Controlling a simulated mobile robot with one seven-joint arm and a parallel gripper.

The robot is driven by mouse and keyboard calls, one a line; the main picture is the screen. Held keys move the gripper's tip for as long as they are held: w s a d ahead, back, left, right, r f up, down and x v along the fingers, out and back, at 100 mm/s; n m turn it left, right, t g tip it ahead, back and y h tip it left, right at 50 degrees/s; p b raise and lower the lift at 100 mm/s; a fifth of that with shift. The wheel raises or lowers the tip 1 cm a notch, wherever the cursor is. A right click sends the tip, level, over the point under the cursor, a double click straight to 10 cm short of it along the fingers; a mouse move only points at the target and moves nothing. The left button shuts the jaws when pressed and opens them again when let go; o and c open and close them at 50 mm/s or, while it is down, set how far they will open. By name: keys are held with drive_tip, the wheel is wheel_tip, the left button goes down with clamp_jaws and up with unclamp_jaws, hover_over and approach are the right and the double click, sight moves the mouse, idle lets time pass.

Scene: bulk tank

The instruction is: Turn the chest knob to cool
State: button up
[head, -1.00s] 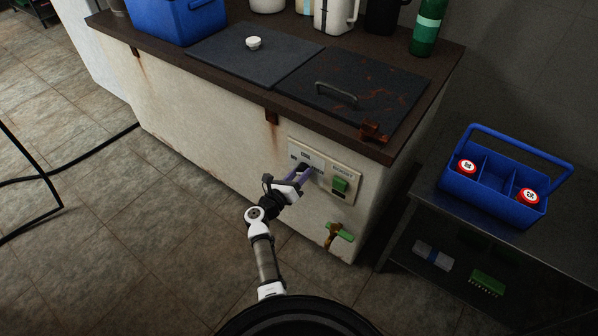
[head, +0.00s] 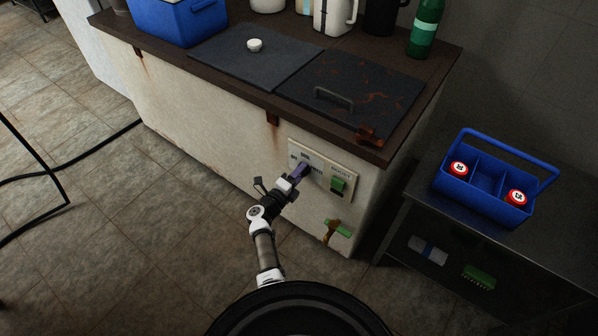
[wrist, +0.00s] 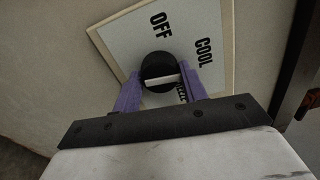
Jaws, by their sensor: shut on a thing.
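The chest knob (wrist: 157,66) is black and round with a white pointer bar, on a pale label plate (wrist: 125,38) in the wrist view. The plate reads OFF above the knob, COOL at upper right, and a partly hidden word at lower right. The bar lies nearly level, its right end between COOL and the lower word. My gripper (wrist: 160,84) has its purple fingers either side of the knob, shut on it. In the head view my gripper (head: 302,171) meets the control panel (head: 319,160) on the chest front and hides the knob.
A green switch (head: 338,184) sits right of the knob, and a green-handled tap (head: 337,228) lies below. The worktop (head: 272,105) overhangs the panel. A blue caddy (head: 480,190) stands on a side table at right. The floor at left is mostly clear.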

drive_tip(key=shift+w+r+n, duration=0.1)
drive_tip(key=shift+r+n, duration=0.05)
drive_tip(key=shift+n, duration=0.35)
drive_tip(key=shift+p, duration=0.3)
drive_tip(key=o, duration=1)
drive_tip(key=v, duration=1.4)
